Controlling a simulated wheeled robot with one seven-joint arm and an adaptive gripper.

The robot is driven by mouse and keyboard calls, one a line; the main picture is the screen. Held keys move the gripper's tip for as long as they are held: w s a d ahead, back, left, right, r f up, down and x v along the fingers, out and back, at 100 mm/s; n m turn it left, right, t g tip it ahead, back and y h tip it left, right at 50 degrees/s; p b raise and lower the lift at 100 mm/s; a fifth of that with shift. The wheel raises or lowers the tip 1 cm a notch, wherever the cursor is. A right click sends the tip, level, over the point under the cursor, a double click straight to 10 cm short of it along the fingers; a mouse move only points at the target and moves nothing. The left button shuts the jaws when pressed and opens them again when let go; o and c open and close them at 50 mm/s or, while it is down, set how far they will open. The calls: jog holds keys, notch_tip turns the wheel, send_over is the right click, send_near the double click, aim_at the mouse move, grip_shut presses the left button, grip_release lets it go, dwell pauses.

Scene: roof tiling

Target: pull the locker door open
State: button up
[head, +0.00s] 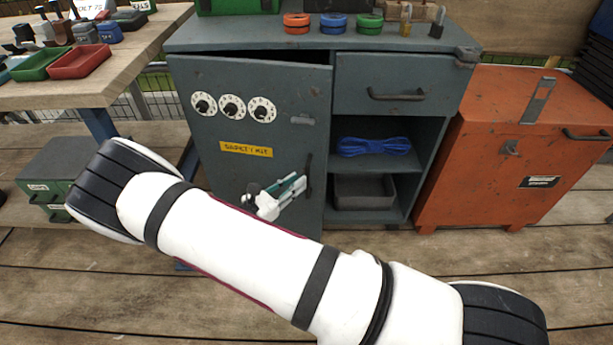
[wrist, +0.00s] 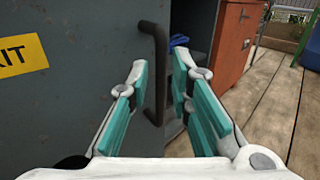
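The locker door (head: 225,120) is the grey-blue door on the left of the cabinet, with three dials and a yellow SAFETY KIT label (head: 246,149). A dark gap shows along its top edge, so it looks slightly ajar. Its dark upright handle (head: 309,176) is near the right edge; the handle also shows in the wrist view (wrist: 157,60). My gripper (head: 299,184) is at the handle's left in the head view. In the wrist view my gripper (wrist: 160,78) is open, with the handle showing between its teal-padded fingers. I cannot tell whether either finger touches it.
A drawer (head: 396,85) and open shelves with blue rope (head: 373,146) and a grey bin (head: 364,192) are right of the door. An orange cabinet (head: 500,150) stands further right. A wooden workbench (head: 120,75) and green case (head: 50,175) are left. Planks in front look clear.

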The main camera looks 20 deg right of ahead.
aim_at(306, 174)
jog(key=shift+b+x, duration=0.55)
jog(key=shift+x, duration=2.15)
grip_shut()
